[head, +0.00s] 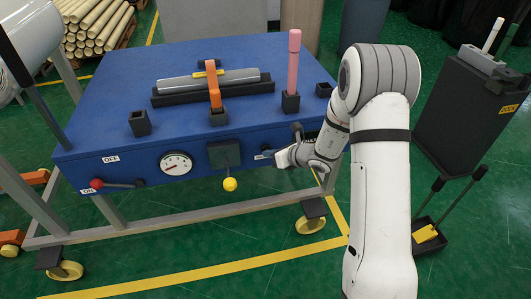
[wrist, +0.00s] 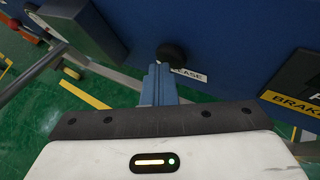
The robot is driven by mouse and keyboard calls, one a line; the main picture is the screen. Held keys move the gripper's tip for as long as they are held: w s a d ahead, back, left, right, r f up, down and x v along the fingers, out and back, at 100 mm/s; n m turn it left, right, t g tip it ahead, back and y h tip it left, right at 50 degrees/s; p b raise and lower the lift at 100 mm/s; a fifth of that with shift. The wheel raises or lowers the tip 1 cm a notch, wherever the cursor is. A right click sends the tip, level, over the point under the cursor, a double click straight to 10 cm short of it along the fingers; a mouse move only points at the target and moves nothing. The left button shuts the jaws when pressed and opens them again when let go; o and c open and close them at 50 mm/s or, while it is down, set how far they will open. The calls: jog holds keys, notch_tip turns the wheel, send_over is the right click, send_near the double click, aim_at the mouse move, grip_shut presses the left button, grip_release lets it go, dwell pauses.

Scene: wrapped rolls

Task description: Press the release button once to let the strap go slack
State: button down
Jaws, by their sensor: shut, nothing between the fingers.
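In the wrist view a dark round button (wrist: 173,53) stands out from the blue panel, beside a white label (wrist: 189,76) on which only "EASE" can be read. My gripper (wrist: 158,72) is shut and empty, its narrow fingers pointing at the panel just below the button. I cannot tell whether the fingertips touch it. In the head view my gripper (head: 274,155) is at the front face of the blue bench (head: 110,95), right of the yellow-knobbed lever; it hides the button there. An orange strap (head: 213,85) crosses the grey roll (head: 180,82); its tension cannot be told.
The bench front carries a round gauge (head: 177,163), a lever with a yellow knob (head: 230,184) and a red-knobbed ON/OFF lever (head: 96,183). A yellow "BRAKE" label (wrist: 291,103) is at right in the wrist view. A pink rod (head: 294,62) stands on the bench top.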

jog(key=shift+s, duration=0.1)
jog(key=shift+s+d+b, duration=0.2)
jog(key=shift+s, duration=0.4)
jog(key=shift+s+d+b, duration=0.2)
jog(key=shift+s, duration=0.35)
jog(key=s, duration=0.2)
jog(key=s+d+b, duration=0.1)
jog(key=s, duration=0.1)
jog(key=shift+s+d, duration=0.2)
jog(key=shift+s, duration=0.2)
